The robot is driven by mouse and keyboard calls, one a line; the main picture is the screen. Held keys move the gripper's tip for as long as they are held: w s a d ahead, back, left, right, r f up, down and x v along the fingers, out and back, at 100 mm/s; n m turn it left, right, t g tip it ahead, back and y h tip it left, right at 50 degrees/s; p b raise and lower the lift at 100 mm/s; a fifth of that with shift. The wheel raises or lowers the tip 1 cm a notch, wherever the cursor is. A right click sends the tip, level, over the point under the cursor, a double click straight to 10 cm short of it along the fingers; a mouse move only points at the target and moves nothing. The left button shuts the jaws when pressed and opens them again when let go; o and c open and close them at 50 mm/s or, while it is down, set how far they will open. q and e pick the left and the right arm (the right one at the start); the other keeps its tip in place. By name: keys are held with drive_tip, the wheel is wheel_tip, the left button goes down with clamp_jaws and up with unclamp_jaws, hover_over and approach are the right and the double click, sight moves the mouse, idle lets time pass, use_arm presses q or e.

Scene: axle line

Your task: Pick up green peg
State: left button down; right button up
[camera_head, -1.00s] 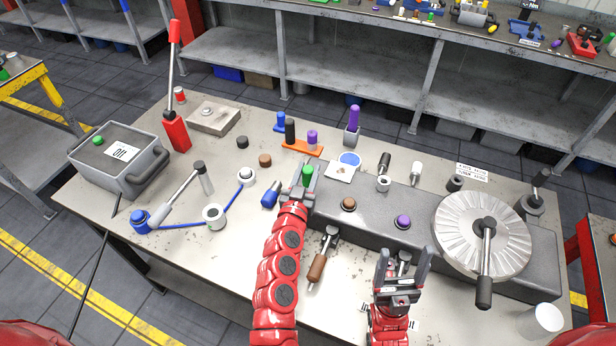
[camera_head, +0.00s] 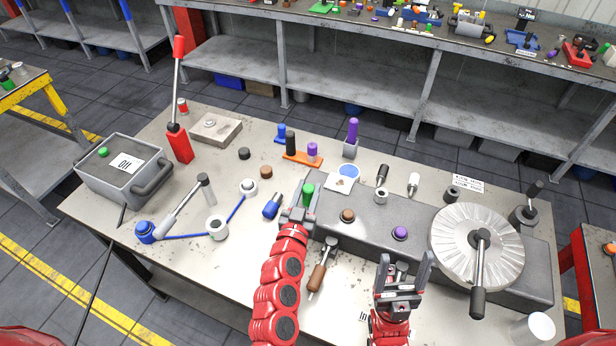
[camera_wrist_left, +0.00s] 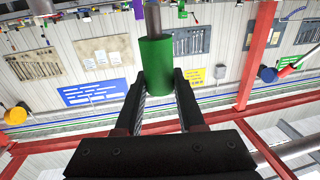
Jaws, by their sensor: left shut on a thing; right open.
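The green peg (camera_head: 308,194) is between the fingertips of my left gripper (camera_head: 299,208), which is shut on it, at the left end of the grey block (camera_head: 375,217). In the left wrist view the green peg (camera_wrist_left: 157,66) sits between both fingers, with a grey metal shaft (camera_wrist_left: 153,20) at its far end. In the head view the fingers hide its lower part, so I cannot tell whether it touches the block. My right gripper (camera_head: 403,270) is open and empty in front of the block.
A large ridged disc (camera_head: 452,240) with a black-handled crank stands on the block's right. A brown-handled tool (camera_head: 317,277) lies between my arms. A blue peg (camera_head: 272,206) lies just left of my left gripper. An orange base (camera_head: 295,157) holds black and purple pegs behind.

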use_arm(q)
drive_tip(key=s+r+p, duration=0.1)
drive_tip(key=s+p, duration=0.2)
drive_tip(key=s, duration=0.8)
drive_tip(key=shift+a+r, duration=0.1)
wheel_tip(320, 180, up, 3)
drive_tip(key=shift+f+p, duration=0.1)
drive_tip(key=shift+p, duration=0.7)
